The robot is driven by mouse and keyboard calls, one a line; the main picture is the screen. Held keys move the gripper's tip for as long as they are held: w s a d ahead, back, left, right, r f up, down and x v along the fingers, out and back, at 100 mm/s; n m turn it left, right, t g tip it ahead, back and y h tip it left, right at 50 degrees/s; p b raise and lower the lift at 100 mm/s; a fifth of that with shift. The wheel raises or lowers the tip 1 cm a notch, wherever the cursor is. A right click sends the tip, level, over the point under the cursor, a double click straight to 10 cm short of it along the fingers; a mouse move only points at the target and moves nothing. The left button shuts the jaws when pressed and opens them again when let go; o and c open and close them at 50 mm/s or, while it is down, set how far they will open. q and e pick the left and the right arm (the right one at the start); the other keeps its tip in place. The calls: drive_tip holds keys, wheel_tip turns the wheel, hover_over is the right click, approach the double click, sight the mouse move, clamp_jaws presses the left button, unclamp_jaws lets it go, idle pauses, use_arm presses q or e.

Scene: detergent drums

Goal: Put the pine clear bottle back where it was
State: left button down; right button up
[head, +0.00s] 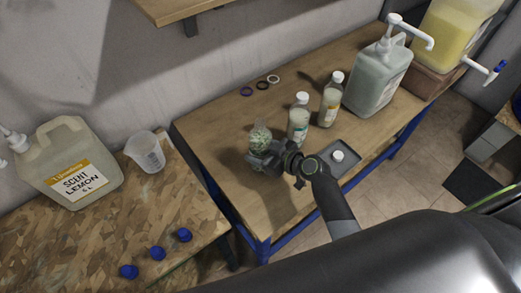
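My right gripper (262,154) comes in from the right over the middle table and is closed around a clear bottle with pale green contents. This bottle (260,134) shows its upper part above the fingers, with no white cap visible on it. The gripper hides much of its lower body, and I cannot tell whether its base touches the table. Two similar capped bottles stand to its right, one with a teal label (298,120) and one with a yellowish label (330,100). Their scent names are too small to read. My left gripper is not in view.
A grey tray (350,170) holds a white cap (338,156). A pump jug (376,78) stands at the back right. On the left bench are a lemon jug (75,165), a measuring cup (146,152) and blue caps (157,253).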

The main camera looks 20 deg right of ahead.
drive_tip(key=o, duration=0.3)
drive_tip(key=shift+o, duration=0.2)
drive_tip(key=shift+r, duration=0.25)
drive_tip(key=shift+s+d, duration=0.2)
drive_tip(key=shift+s, duration=0.1)
drive_tip(key=b+v, duration=0.2)
drive_tip(key=v, duration=0.9)
drive_tip(key=shift+r, duration=0.15)
drive_tip(key=shift+s, duration=0.2)
